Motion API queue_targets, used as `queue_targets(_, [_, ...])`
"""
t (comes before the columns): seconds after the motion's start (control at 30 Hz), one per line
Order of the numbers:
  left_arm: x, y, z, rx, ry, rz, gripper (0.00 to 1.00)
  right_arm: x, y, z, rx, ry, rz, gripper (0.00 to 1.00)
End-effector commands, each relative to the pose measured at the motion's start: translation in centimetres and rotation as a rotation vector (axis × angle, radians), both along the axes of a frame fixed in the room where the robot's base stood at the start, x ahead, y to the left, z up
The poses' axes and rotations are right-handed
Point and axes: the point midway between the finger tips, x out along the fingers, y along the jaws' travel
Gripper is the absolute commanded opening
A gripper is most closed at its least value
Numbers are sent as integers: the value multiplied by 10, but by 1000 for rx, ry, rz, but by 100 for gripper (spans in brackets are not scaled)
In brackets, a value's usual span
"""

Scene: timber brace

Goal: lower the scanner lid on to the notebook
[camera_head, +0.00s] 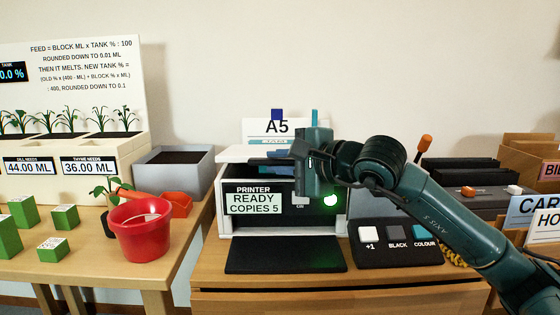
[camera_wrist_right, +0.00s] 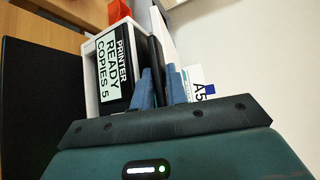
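The printer (camera_head: 226,190) stands on the wooden desk, its sign reading READY, COPIES 5. A pale slab that looks like the scanner lid (camera_head: 236,153) lies across its top. A dark blue flat piece shows beside my gripper there; I cannot tell whether it is the notebook. My right gripper (camera_head: 297,153) is at the printer's upper front, right of centre. In the right wrist view its two blue fingers (camera_wrist_right: 159,73) stand apart, one each side of a dark edge at the printer's top. Whether they touch it is unclear. My left gripper is out of view.
A black mat (camera_head: 285,255) lies before the printer. A button panel (camera_head: 398,244) with +1, BLACK and COLOUR is to its right. An A5 sign (camera_head: 262,130) stands behind. A red pot (camera_head: 140,240), green blocks and a grey bin (camera_head: 172,172) are left; dark trays and cardboard boxes are right.

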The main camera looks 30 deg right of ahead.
Motion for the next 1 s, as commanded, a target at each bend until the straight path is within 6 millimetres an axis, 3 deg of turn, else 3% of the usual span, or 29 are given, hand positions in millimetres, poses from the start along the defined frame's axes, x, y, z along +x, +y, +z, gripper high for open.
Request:
queue_targets(0.2, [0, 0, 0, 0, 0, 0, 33, 0, 0, -1, -2, 2, 0, 32])
queue_targets(0.57, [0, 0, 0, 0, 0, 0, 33, -7, -4, 1, -4, -3, -2, 33])
queue_targets(1.0, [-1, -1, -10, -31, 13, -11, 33, -75, -29, 12, -11, -1, -3, 33])
